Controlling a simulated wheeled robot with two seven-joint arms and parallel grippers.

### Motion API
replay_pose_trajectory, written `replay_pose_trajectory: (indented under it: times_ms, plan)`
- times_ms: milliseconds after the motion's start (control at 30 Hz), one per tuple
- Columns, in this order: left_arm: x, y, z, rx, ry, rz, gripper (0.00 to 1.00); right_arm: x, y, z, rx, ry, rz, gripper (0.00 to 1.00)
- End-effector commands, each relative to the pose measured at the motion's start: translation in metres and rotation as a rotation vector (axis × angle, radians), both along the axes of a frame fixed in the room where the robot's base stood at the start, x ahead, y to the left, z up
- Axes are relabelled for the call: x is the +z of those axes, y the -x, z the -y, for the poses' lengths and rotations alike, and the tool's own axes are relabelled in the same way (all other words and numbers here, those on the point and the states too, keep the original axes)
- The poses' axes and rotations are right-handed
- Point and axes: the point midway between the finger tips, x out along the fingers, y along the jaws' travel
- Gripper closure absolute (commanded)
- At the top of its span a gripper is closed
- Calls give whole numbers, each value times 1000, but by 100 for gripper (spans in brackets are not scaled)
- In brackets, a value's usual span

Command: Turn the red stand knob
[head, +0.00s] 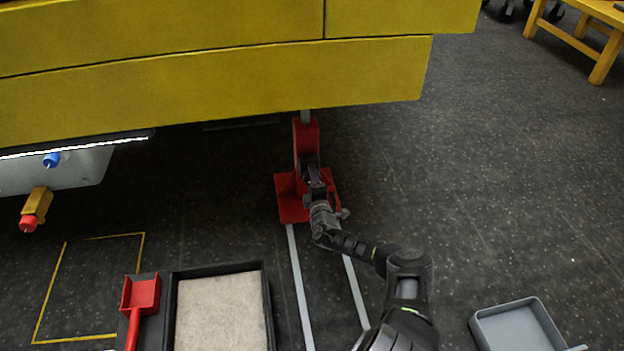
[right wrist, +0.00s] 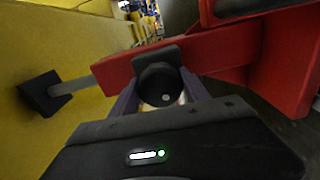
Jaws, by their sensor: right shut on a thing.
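The red stand (head: 307,148) stands on the floor under the yellow boom (head: 220,92), with a light post rising from its top. My right gripper (head: 314,178) reaches the front of the stand. In the right wrist view the red stand (right wrist: 225,55) runs across the top. A round dark knob (right wrist: 159,86) sits on its face between the fingers of my right gripper (right wrist: 160,98), which is shut on it. The knob itself looks black, not red, and in the head view the gripper hides it. My left gripper is not in view.
Two pale lines (head: 299,285) run along the floor towards the stand. A black tray (head: 268,300) with a pale pad and a red scoop (head: 142,295) lie at the lower left. A grey tray (head: 480,325) is at the lower right. Open floor lies right of the stand.

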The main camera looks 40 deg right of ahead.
Motion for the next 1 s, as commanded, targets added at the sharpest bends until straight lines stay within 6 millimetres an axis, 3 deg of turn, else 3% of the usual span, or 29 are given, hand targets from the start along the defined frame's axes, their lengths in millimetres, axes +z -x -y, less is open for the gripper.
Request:
replay_pose_trajectory:
  times_ms: [600,633,900,1000]
  plan:
    - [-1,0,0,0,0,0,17,-1,0,0,0,-61,31,87]
    - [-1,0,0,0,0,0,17,-1,0,0,0,-61,31,45]
    - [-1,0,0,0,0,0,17,0,0,0,0,-59,31,24]
    - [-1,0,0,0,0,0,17,0,0,0,0,-58,31,24]
